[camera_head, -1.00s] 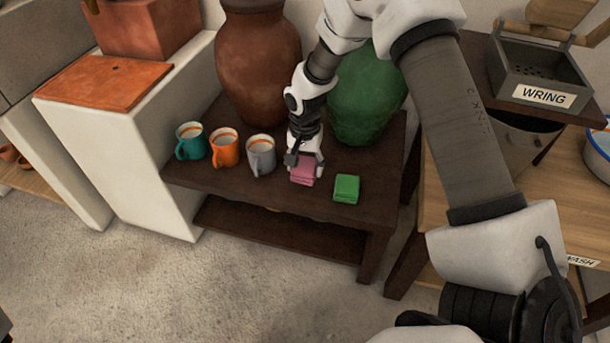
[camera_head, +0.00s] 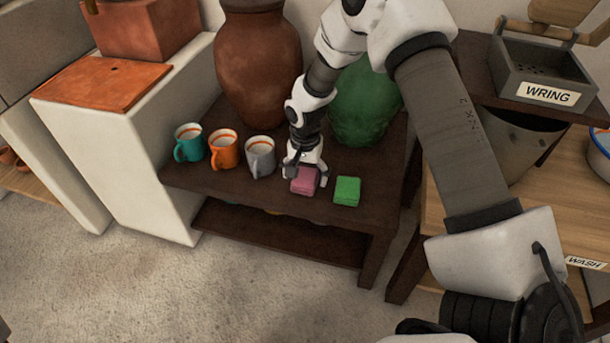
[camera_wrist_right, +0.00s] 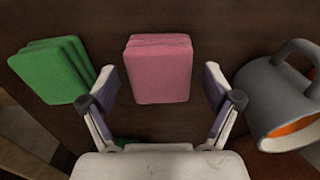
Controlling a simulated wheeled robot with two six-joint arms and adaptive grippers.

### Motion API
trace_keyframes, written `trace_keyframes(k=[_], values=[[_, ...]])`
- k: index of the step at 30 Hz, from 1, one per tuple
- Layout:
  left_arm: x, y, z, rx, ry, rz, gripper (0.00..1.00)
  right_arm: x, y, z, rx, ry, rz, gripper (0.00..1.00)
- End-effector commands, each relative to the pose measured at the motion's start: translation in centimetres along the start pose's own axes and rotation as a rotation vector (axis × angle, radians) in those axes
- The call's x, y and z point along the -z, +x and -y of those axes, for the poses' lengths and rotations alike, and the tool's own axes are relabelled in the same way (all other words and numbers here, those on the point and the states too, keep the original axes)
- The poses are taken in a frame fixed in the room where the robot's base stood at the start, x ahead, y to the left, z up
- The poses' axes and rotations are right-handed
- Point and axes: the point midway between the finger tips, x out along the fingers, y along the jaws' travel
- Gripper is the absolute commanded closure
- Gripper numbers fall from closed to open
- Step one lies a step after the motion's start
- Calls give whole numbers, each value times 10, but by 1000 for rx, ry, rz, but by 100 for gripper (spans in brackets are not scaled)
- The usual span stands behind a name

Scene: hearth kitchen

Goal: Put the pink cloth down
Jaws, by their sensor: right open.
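The pink cloth (camera_head: 304,181), a small folded block, lies on the dark wooden table (camera_head: 230,190) near its front edge. It also shows in the right wrist view (camera_wrist_right: 160,70), lying flat ahead of the fingers. My right gripper (camera_head: 306,172) is just behind and above the cloth. In the wrist view its two fingers (camera_wrist_right: 160,98) are spread wide, one to each side of the cloth's near end, with gaps between, and hold nothing. My left gripper is in no view.
A folded green cloth (camera_head: 347,191) lies just right of the pink one. A grey mug (camera_head: 260,158), an orange mug (camera_head: 224,150) and a teal mug (camera_head: 190,145) stand to the left. A clay jar (camera_head: 258,65) and green vase (camera_head: 365,105) stand behind.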

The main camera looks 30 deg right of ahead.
Motion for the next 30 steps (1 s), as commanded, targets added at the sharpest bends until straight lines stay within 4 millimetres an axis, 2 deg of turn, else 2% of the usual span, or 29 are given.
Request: trace_keyframes(k=[5,12,15,18,20,23,24,26,27,30], values=[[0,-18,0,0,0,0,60,0,-36,0,2,0,-1,11],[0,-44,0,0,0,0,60,1,-98,1,3,0,-2,11],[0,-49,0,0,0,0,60,0,-113,0,2,1,-1,11],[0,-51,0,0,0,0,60,-2,-117,0,0,-6,2,11],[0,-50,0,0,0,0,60,-11,-104,-2,2,-37,12,11],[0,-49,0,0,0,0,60,-50,-49,-10,16,-160,42,11],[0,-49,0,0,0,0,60,-74,-20,-19,25,-231,56,11],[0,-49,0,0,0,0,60,-114,21,-39,37,-343,70,11],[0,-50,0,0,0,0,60,-141,44,-56,42,-419,73,11],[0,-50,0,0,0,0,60,-201,80,-106,36,-604,60,11]])
